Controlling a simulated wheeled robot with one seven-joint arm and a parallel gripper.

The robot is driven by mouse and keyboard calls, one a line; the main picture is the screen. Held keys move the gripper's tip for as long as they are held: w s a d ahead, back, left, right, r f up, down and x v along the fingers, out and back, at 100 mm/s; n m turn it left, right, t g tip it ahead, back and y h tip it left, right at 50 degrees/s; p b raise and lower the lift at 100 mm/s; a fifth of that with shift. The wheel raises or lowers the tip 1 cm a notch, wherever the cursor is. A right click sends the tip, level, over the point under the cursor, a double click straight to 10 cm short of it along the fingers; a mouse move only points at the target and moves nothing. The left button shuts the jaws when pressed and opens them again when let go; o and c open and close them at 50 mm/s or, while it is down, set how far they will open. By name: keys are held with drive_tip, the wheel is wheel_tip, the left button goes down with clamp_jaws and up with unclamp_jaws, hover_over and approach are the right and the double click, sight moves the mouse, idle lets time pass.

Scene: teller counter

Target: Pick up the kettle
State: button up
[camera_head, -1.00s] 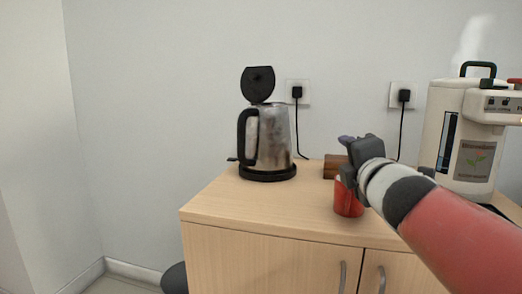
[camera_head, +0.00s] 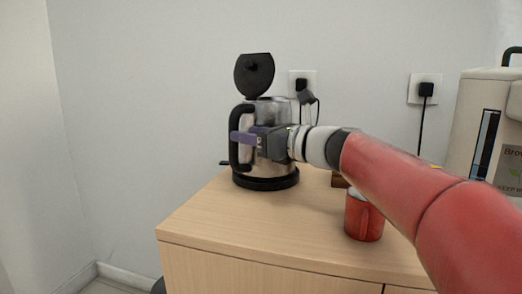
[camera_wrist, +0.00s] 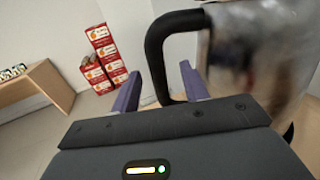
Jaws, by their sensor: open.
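The kettle (camera_head: 272,108) is a metal jug with a black handle on its left side, a raised black lid and a black base. It stands on the wooden cabinet top (camera_head: 240,222). My gripper (camera_head: 240,138) is open, in front of the kettle at handle height, and partly hides its body. In the wrist view, the kettle's body (camera_wrist: 265,50) is at the upper right. Its black handle (camera_wrist: 157,60) reaches down between the two purple fingers of my gripper (camera_wrist: 160,92). The handle does not look gripped.
A red mug (camera_head: 364,217) stands on the cabinet right of the kettle, below my arm. A white dispenser (camera_head: 490,120) is at the right. Wall sockets with plugs (camera_head: 426,90) are behind. Red boxes (camera_wrist: 103,50) and a wooden bench (camera_wrist: 45,82) show in the wrist view.

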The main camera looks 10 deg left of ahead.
sight(234, 125)
drive_tip(key=x, duration=0.4)
drive_tip(key=shift+a+r+p, duration=0.15)
drive_tip(key=shift+a+p, duration=0.25)
drive_tip(key=shift+a, duration=0.05)
clamp_jaws()
drive_tip(key=shift+d, duration=0.1)
idle(0.8)
drive_tip(key=shift+r, duration=0.15)
